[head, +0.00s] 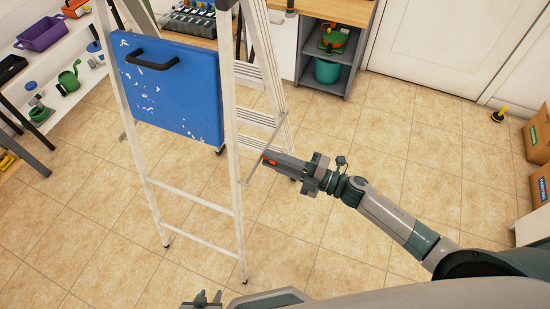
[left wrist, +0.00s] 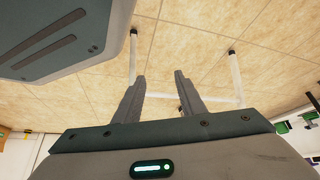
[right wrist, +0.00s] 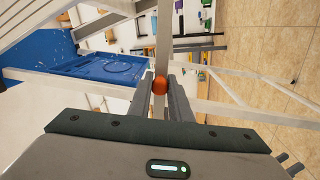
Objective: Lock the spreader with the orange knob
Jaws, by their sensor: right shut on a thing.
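The stepladder (head: 196,200) stands upright on the tiled floor with its front and rear legs apart. Its spreader (head: 257,164) shows as a thin pale bar between them at the right side. My right gripper (head: 266,157) reaches in from the right and is shut on the orange knob (right wrist: 160,85), which sits between its fingertips. The spreader also shows behind the knob in the right wrist view (right wrist: 162,45). The fingers hide part of the knob in the head view. My left gripper (head: 205,300) is low at the bottom edge, away from the ladder; its fingers (left wrist: 160,88) are apart and empty.
A blue panel (head: 170,90) with a black handle (head: 150,64) is on the ladder's upper front. White shelves (head: 65,90) stand at the left and a grey cabinet (head: 326,70) at the back. Cardboard boxes (head: 538,137) are at the right. The floor between is clear.

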